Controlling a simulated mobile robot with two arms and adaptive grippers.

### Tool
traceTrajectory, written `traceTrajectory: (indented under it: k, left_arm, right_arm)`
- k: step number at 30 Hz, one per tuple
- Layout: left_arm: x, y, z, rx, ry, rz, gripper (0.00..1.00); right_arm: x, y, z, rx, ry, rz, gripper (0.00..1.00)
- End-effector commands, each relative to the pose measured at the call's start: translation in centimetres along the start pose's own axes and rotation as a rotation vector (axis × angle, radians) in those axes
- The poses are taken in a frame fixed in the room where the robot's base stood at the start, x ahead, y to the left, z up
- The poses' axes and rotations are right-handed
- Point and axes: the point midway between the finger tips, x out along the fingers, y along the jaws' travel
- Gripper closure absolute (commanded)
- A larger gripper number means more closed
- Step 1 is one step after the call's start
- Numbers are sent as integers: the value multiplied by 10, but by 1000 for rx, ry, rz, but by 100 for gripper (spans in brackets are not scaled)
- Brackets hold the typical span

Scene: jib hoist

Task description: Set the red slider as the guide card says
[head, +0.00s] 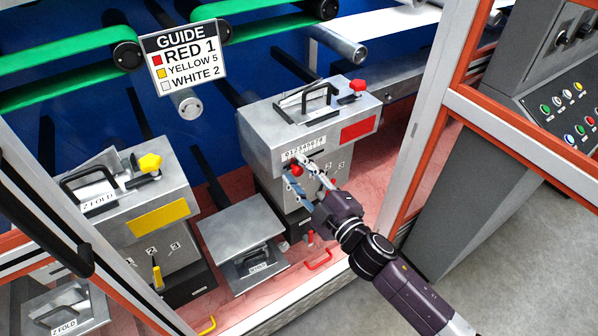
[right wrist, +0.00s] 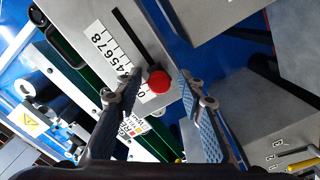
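The guide card (head: 184,60) reads RED 1, YELLOW 5, WHITE 2. The red slider knob (head: 296,171) is on the front of the grey unit with the red label (head: 358,130). In the right wrist view the red knob (right wrist: 158,82) stands beside a dark slot and a white number scale (right wrist: 108,48), near the scale's low end. A finger partly covers the low numbers, so I cannot tell its exact mark. My right gripper (head: 300,174) is open at the knob. In the wrist view its blue-padded fingers (right wrist: 160,90) are on either side of it, apart from it. My left gripper is not in view.
A unit with a yellow label (head: 160,218) stands at the left, and a low grey box (head: 240,240) between. Orange-edged frame posts (head: 425,110) stand at the right, before a button console (head: 570,105). Green belts (head: 60,55) run behind.

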Motion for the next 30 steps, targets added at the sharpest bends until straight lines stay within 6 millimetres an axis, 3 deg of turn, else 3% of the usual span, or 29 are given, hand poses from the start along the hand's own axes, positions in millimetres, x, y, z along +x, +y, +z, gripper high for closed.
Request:
traceTrajectory:
  k: [8,21,30]
  left_arm:
    - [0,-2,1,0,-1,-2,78]
    - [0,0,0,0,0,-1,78]
    - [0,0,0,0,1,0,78]
  right_arm:
    - [-12,0,1,0,-1,0,64]
    - [-96,-1,0,1,-2,-2,64]
    - [-119,0,0,-1,-1,0,64]
